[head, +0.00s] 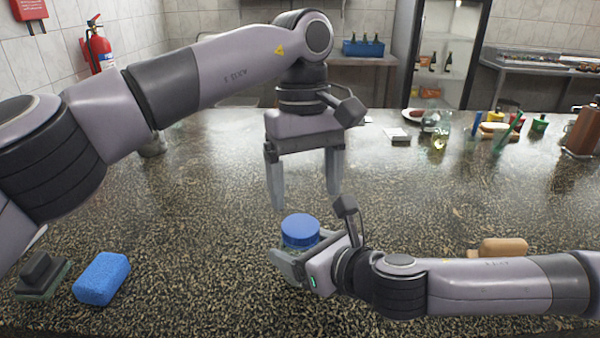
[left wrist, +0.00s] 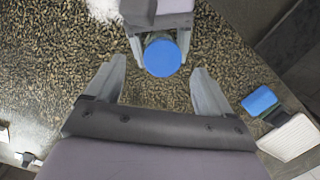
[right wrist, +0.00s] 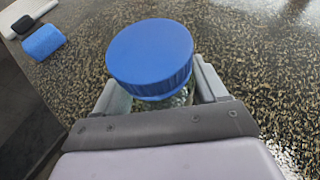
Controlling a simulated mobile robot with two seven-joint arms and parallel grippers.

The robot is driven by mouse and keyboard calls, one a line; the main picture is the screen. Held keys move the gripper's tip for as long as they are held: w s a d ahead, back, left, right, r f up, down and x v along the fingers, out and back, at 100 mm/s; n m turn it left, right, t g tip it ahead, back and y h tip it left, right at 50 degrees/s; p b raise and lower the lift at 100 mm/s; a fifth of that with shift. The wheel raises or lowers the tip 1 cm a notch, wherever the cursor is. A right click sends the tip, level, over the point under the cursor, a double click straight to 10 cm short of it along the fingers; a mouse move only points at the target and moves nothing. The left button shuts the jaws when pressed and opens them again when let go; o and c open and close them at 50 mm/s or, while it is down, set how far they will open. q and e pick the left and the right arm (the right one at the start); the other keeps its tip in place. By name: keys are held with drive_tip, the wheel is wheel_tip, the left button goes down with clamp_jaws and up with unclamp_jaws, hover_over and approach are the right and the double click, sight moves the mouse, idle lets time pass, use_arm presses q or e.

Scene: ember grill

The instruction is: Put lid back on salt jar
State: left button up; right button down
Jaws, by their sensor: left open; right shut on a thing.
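The salt jar (right wrist: 172,100) is clear, with its blue lid (head: 300,230) sitting on its top; most of the jar body is hidden. In the right wrist view the lid (right wrist: 150,55) looks slightly tilted, and I cannot tell if it is screwed tight. My right gripper (head: 298,257) is shut on the jar from the side, low over the counter. My left gripper (head: 304,200) is open and empty, pointing down above the jar. In the left wrist view the lid (left wrist: 162,58) lies just beyond the open fingertips.
A blue sponge (head: 102,278) and a dark scrubber (head: 42,274) lie at the left front of the counter (head: 200,220). A wooden-coloured object (head: 498,247) lies behind my right arm. Bottles and a glass jar (head: 437,125) stand at the back right.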

use_arm(q)
drive_tip(key=n, duration=0.1)
drive_tip(key=r+n, duration=0.1)
drive_tip(key=n, duration=0.2)
drive_tip(key=shift+s+d+r+n+h, duration=0.1)
drive_tip(key=shift+d+r+n+h, duration=0.05)
drive_tip(key=shift+d+n+h, duration=0.2)
drive_tip(key=n, duration=0.3)
drive_tip(key=shift+r, duration=0.3)
drive_tip(key=shift+a+f+n+t+y, duration=0.1)
drive_tip(key=shift+a+n+t+y, duration=0.15)
drive_tip(key=shift+n, duration=5.15)
drive_tip(key=shift+a+n+t+y, duration=0.1)
drive_tip(key=shift+a+n+t, duration=0.2)
drive_tip(key=shift+n, duration=5.15)
drive_tip(key=shift+a+f+n+t+y, duration=0.1)
drive_tip(key=shift+a+n+t+y, duration=0.15)
drive_tip(key=shift+n, duration=5.15)
